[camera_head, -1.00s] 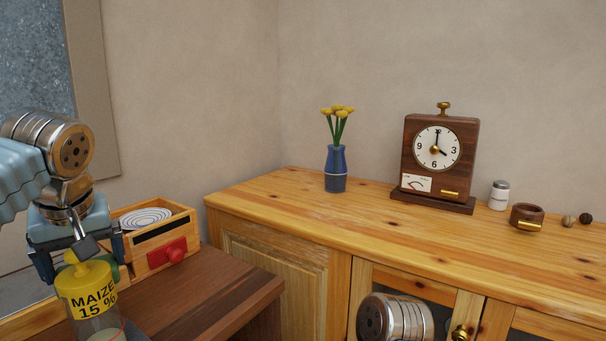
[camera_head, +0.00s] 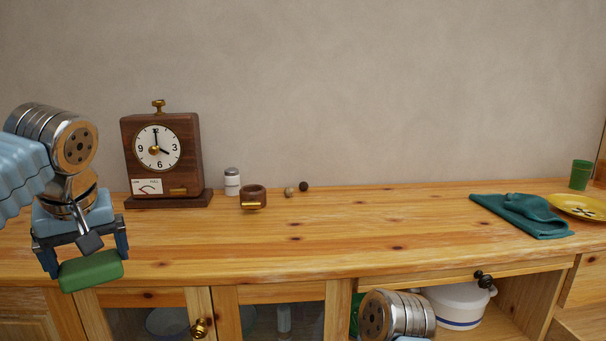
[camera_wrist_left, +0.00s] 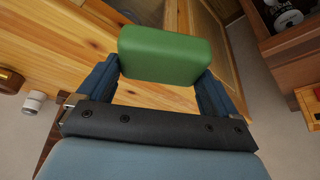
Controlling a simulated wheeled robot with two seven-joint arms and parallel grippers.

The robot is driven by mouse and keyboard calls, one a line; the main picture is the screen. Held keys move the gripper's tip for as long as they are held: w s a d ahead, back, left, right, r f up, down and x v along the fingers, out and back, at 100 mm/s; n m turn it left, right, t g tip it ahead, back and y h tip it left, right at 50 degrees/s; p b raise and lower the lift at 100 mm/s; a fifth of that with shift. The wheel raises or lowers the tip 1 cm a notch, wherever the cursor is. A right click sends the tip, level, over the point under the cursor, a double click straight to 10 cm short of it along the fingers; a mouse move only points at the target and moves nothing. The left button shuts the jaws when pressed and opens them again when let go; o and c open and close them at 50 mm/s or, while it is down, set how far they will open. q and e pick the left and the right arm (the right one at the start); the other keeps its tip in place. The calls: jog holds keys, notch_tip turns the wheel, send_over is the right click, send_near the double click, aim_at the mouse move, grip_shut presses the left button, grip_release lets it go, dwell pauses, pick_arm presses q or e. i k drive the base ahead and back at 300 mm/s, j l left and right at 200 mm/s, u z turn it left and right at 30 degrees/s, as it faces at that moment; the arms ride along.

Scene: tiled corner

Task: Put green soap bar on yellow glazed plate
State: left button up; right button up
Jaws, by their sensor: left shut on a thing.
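The green soap bar (camera_head: 91,271) is held in my left gripper (camera_head: 84,262), at the left of the head view, in front of the wooden counter's front edge. In the left wrist view the soap bar (camera_wrist_left: 165,55) sits between the two blue fingers of my left gripper (camera_wrist_left: 158,80). The yellow glazed plate (camera_head: 580,205) lies on the counter at the far right of the head view, partly cut off by the picture edge, with small dark marks or items on it. At the bottom of the head view only a metal joint of my right arm shows; its gripper is out of view.
The wooden counter (camera_head: 350,225) is mostly clear in the middle. A clock (camera_head: 160,150), a white shaker (camera_head: 232,182), a wooden ring (camera_head: 253,196) and two small balls stand along the back. A teal cloth (camera_head: 515,215) and a green cup (camera_head: 580,174) are near the plate.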

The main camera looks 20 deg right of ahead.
aim_at(583, 212)
jog(key=l+z, duration=0.25)
jog(key=z, duration=0.15)
jog(key=i+l+z, duration=0.1)
jog(key=z, duration=0.35)
jog(key=i+l+z, duration=0.1)
jog(key=l+z, duration=0.3)
jog(key=i+z, duration=0.1)
jog(key=z, duration=0.3)
jog(key=i+l+z, duration=0.15)
jog(key=z, duration=0.3)
jog(key=i+l+z, duration=0.1)
jog(key=z, duration=0.3)
jog(key=i+j, duration=0.05)
